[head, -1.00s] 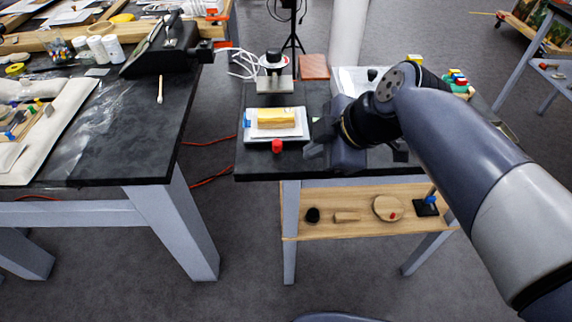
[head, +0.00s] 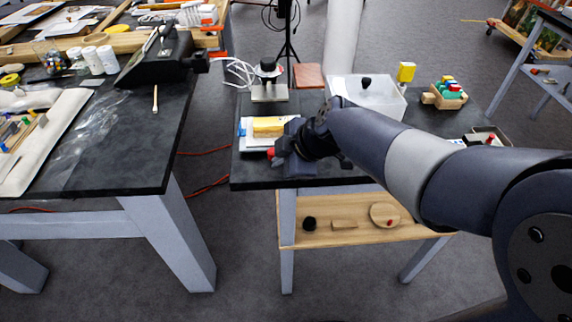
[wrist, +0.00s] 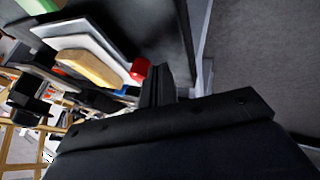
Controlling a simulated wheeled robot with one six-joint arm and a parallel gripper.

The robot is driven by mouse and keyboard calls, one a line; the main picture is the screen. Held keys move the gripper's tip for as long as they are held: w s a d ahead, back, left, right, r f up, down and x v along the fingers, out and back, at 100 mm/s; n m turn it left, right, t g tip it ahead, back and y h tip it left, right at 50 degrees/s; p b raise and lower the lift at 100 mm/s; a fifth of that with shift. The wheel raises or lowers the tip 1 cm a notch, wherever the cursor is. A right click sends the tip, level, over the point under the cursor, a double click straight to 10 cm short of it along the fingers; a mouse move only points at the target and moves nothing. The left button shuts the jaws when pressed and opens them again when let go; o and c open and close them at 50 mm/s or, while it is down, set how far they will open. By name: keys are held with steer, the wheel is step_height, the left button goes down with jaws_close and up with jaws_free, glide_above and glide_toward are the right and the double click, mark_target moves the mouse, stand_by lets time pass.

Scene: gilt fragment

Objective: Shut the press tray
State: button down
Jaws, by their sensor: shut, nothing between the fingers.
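The press tray is a white plate (head: 247,141) with a yellow block (head: 267,127) on it and a red knob (head: 271,153) at its near edge. It lies near the front of the dark table, partly hidden by my gripper. My gripper (head: 279,158) is shut and empty, low beside the red knob on its right; I cannot tell whether they touch. In the wrist view the white tray (wrist: 78,38), the block (wrist: 90,68) and the red knob (wrist: 140,69) are left of my shut fingers (wrist: 157,84).
A metal plate with a black knob (head: 269,84) stands behind the tray. A clear tub (head: 380,101) and a crate of coloured blocks (head: 447,97) are to the right. A second dark table (head: 130,150) is at the left, across a gap with red cable.

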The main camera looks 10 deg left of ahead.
mark_target(277, 126)
steer(key=shift+w+a, duration=0.1)
steer(key=shift+w, duration=0.2)
steer(key=w+b, duration=0.1)
steer(key=w, duration=0.2)
steer(key=w+a+b, duration=0.1)
steer(key=w, duration=0.2)
steer(key=w+a+b, duration=0.1)
steer(key=w, duration=0.3)
steer(key=shift+w+a, duration=0.1)
steer(key=shift+a, duration=0.15)
steer(key=shift+w, duration=0.4)
steer(key=shift+r, duration=0.1)
steer(key=shift+a, duration=0.1)
